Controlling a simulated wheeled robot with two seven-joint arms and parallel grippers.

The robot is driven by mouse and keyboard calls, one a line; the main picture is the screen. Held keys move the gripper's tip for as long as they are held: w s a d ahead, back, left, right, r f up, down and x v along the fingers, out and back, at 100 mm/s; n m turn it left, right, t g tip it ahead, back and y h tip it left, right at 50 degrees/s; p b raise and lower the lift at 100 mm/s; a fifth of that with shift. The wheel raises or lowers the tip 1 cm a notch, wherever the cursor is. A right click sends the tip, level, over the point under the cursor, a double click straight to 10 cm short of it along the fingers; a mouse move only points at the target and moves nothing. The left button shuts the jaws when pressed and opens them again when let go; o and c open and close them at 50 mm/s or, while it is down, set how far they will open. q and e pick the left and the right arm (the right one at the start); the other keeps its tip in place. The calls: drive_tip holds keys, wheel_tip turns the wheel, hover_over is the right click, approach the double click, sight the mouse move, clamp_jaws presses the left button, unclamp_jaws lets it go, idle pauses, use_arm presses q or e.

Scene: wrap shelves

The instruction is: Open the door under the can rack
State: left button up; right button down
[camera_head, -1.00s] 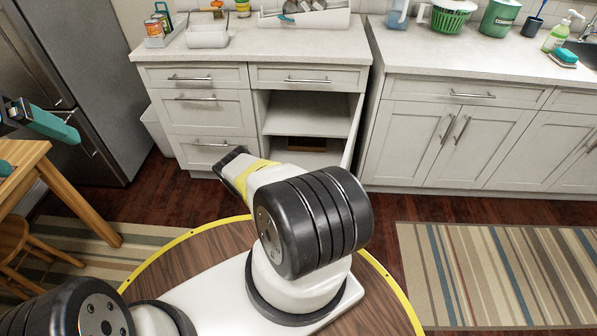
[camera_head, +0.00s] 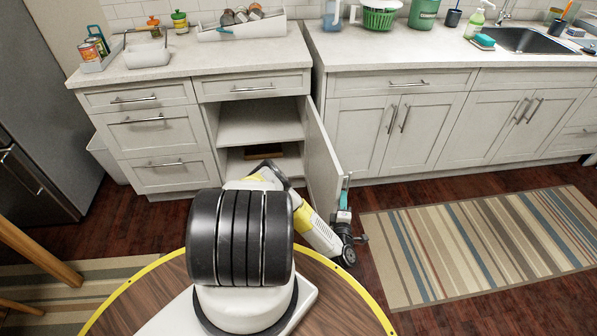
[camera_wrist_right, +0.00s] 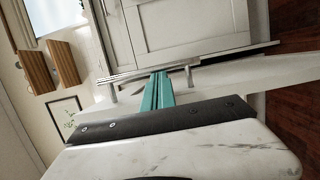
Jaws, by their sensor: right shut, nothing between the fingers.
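The cabinet door (camera_head: 322,160) under the white rack with cans (camera_head: 285,26) stands swung far out, showing the open shelves (camera_head: 258,122) behind it. My right gripper (camera_head: 346,183) is at the door's free edge, low on its right side. Its teal fingers are closed and empty. In the right wrist view the fingers (camera_wrist_right: 157,92) overlap a metal bar handle (camera_wrist_right: 150,73) beside a white panel edge; whether they touch it I cannot tell. My left gripper is out of view.
A closed drawer (camera_head: 253,87) is above the opening, and a stack of drawers (camera_head: 150,135) is at its left. Closed double doors (camera_head: 395,135) stand right of the open door. A striped rug (camera_head: 480,240) lies on the floor at right.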

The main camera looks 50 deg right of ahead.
drive_tip(key=shift+w+d+r+t, duration=0.1)
drive_tip(key=shift+w+d+t, duration=0.15)
drive_tip(key=shift+d+t, duration=0.05)
